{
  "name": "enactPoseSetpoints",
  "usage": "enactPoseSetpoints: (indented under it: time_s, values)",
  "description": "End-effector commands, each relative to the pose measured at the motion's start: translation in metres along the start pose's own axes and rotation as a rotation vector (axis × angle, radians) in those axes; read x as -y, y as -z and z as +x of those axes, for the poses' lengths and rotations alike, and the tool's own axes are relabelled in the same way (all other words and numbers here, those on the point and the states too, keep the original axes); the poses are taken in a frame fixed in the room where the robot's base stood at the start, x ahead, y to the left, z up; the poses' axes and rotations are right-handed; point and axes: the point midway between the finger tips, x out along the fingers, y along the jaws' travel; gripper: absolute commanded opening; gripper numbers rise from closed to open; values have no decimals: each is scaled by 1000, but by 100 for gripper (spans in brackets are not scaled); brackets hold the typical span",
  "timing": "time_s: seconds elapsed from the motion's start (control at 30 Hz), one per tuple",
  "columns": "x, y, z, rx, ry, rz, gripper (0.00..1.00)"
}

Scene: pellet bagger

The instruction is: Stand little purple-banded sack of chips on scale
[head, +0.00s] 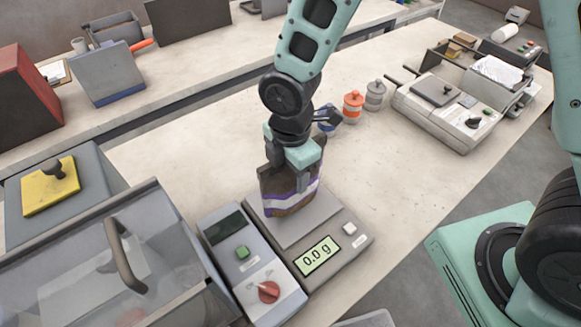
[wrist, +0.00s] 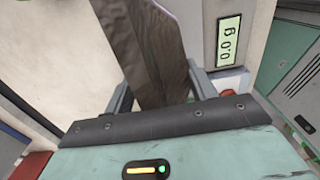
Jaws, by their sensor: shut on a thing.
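The little purple-banded sack of chips (head: 289,192) is brown with a white and purple band. It hangs upright from my gripper (head: 293,158), which is shut on its top. The sack is over the back part of the scale's plate (head: 315,226). The scale's display (head: 318,257) reads 0.0 g. Whether the sack's bottom touches the plate cannot be told. In the wrist view the sack (wrist: 155,50) stands between the fingers of my gripper (wrist: 160,90), and the display (wrist: 229,40) also shows 0.0 g.
A grey control box (head: 250,262) with a green button and red knob stands left of the scale. A clear-lidded machine (head: 120,262) is further left. Several small jars (head: 353,106) stand behind, and a sealer (head: 447,112) is at the back right. The bench right of the scale is clear.

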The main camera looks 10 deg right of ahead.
Motion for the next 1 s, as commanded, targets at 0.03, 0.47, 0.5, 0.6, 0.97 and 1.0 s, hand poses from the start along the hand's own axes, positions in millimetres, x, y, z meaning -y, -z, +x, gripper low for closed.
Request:
enactPoseSetpoints:
  time_s: [0.03, 0.47, 0.5, 0.6, 0.97, 1.0]
  values:
    - [0, 0, 0, 0, -1, 0, 15]
    - [0, 0, 3, 0, -1, 0, 15]
    - [0, 0, 4, 0, -1, 0, 15]
    - [0, 0, 7, -1, -1, 0, 15]
    - [0, 0, 9, 0, -1, 0, 82]
    - [0, 0, 9, 0, -1, 0, 82]
